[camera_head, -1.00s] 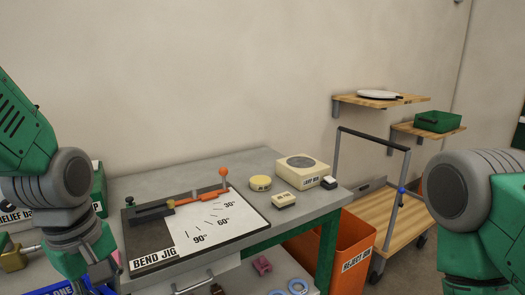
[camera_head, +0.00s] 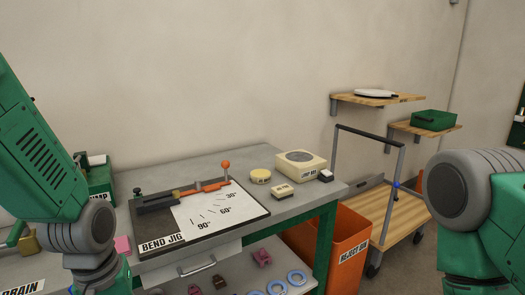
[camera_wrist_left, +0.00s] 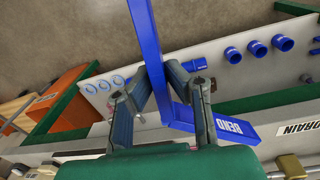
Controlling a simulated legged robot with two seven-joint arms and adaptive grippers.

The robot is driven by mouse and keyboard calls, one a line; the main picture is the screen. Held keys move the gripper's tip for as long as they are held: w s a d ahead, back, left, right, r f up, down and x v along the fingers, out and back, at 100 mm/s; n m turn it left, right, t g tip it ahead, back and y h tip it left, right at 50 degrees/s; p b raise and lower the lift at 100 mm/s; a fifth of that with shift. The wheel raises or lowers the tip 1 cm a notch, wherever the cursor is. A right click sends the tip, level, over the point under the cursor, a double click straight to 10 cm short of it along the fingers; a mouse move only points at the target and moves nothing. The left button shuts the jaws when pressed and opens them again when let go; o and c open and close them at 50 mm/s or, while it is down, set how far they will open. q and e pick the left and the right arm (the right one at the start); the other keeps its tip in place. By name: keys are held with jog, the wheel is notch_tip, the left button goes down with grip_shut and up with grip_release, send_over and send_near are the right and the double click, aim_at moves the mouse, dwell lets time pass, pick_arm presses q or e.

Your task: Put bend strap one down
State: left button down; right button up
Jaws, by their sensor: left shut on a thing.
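Bend strap one (camera_wrist_left: 148,45) is a blue angled bar with a white BEND label on its foot, seen in the left wrist view. My left gripper (camera_wrist_left: 157,72) is shut on it, with a finger on each side of the bar. The strap's upper end runs out of the top of that view. Its labelled foot lies to the right of the fingers, above the cart's edge and shelf as seen from the wrist. In the head view my left gripper is cut off by the bottom edge. My right arm shows at the right, its gripper out of view.
The bend jig (camera_head: 200,243) lies on the grey bench top. Blue rings (camera_head: 297,277) and pink parts (camera_head: 262,257) lie on the lower shelf. An orange reject bin (camera_head: 340,245) stands right.

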pick_arm(q)
jog(key=f+m, duration=0.1)
jog(key=f, duration=0.1)
jog(key=f+m, duration=0.1)
jog(key=m, duration=0.1)
jog(key=f+m, duration=0.1)
jog(key=f, duration=0.1)
jog(key=shift+s+d+f+m, duration=0.2)
jog(key=shift+d+f+m, duration=0.15)
jog(key=shift+m, duration=0.05)
